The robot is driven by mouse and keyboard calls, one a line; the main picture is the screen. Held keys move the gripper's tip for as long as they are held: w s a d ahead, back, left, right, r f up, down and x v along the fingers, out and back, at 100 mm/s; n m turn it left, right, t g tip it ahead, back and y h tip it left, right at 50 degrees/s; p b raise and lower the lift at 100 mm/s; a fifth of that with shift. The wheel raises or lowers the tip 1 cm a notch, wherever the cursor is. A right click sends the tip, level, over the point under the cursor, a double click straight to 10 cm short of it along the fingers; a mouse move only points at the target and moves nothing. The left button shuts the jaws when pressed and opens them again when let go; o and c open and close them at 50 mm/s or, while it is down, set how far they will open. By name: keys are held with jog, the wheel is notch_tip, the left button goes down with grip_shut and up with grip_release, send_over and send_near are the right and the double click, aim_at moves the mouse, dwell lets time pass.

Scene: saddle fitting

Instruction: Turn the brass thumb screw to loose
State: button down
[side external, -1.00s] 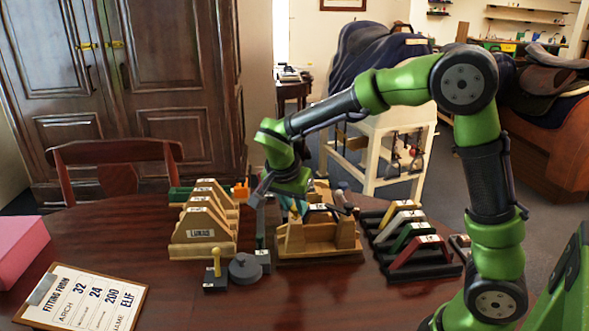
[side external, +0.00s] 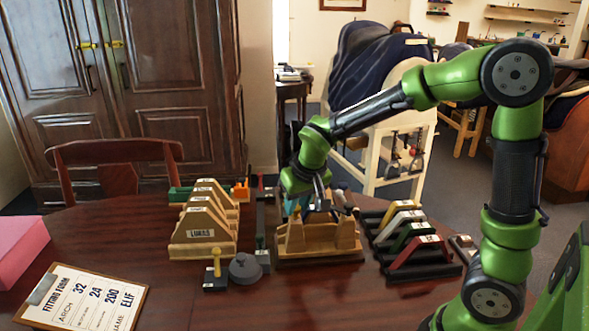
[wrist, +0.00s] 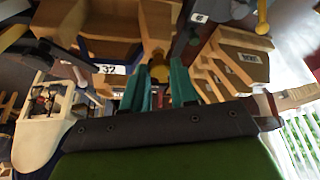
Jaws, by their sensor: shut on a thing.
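The brass thumb screw (wrist: 159,68) shows as a yellow-brown knob between the fingertips in the wrist view. My gripper (wrist: 160,80) has its teal fingers on either side of it and is shut on it. In the side view my gripper (side external: 299,207) is low at the wooden fixture (side external: 320,243) in the middle of the table. The screw is hidden there by the hand and fixture, and its turn angle cannot be read. Wood and a "32" label (wrist: 107,69) lie beside the fingers in the wrist view.
A rack of wooden arches (side external: 203,230) stands close on the left; coloured arches (side external: 415,240) stand on the right. A yellow-handled piece (side external: 216,262) and a round grey piece (side external: 245,267) lie in front. A clipboard form (side external: 82,297) lies front left.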

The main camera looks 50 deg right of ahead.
jog(key=n+y, duration=0.1)
jog(key=n, duration=0.3)
jog(key=n+y, duration=0.1)
jog(key=n, duration=0.1)
jog(key=shift+d+y, duration=0.3)
jog(key=shift+d, duration=0.05)
jog(key=n+y, duration=0.1)
jog(key=n, duration=0.2)
jog(key=n+y, duration=0.1)
jog(key=n, duration=0.2)
jog(key=shift+w+d+g, duration=0.1)
jog(key=shift+g, duration=0.2)
jog(key=c, duration=0.9)
grip_release()
jog(key=v, duration=1.7)
jog(key=shift+w+d, duration=0.1)
